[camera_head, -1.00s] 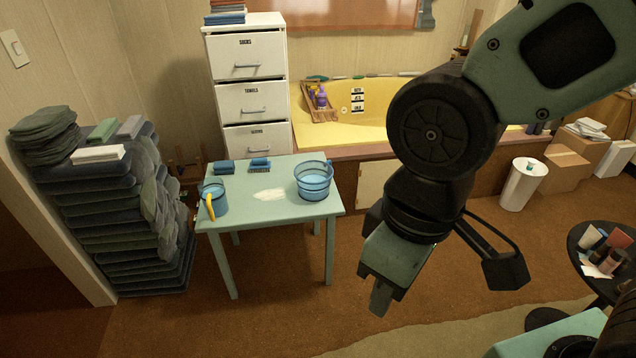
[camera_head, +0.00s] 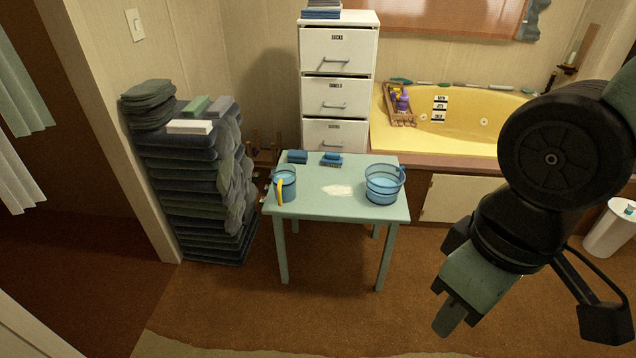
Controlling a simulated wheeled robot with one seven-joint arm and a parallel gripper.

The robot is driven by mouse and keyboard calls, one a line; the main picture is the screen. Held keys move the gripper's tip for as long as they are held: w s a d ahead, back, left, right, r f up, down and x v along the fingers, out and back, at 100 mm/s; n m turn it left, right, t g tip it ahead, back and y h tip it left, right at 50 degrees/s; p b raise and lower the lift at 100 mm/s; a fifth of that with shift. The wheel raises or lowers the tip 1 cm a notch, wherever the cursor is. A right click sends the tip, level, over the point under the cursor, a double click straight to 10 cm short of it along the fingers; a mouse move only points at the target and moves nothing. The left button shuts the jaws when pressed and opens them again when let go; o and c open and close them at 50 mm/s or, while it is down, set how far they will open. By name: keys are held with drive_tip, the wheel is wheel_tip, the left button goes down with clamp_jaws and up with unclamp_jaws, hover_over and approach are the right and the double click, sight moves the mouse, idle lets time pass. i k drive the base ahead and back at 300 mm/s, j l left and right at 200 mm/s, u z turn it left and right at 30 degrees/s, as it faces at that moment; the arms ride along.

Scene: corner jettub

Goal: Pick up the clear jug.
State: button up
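A clear, blue-tinted jug (camera_head: 284,186) with a yellow handle stands upright at the left front of the small pale green table (camera_head: 326,207). A clear blue bucket-like container (camera_head: 383,184) stands on the same table at the right. My gripper (camera_head: 450,318) hangs at the lower right, pointing down, to the right of the table and well apart from the jug. Nothing shows in it. Its fingers are seen from an angle that does not show whether they are apart.
A blue sponge (camera_head: 297,156) and a blue brush (camera_head: 331,159) lie at the table's back edge. A tall stack of dark folded towels (camera_head: 195,190) stands left. A white filing cabinet (camera_head: 339,85) and yellow tub (camera_head: 455,125) are behind. The carpet before the table is clear.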

sight(284, 175)
drive_tip(key=i+l, duration=0.15)
drive_tip(key=i, duration=0.4)
drive_tip(key=i+l, duration=0.15)
drive_tip(key=i, duration=0.4)
drive_tip(key=u, duration=0.45)
drive_tip(key=i+u, duration=0.1)
drive_tip(key=u, duration=0.3)
drive_tip(key=l+u, duration=0.15)
drive_tip(key=u, duration=0.3)
drive_tip(key=i+u, duration=0.1)
drive_tip(key=u, duration=0.35)
drive_tip(key=l+u, duration=0.15)
drive_tip(key=u, duration=0.3)
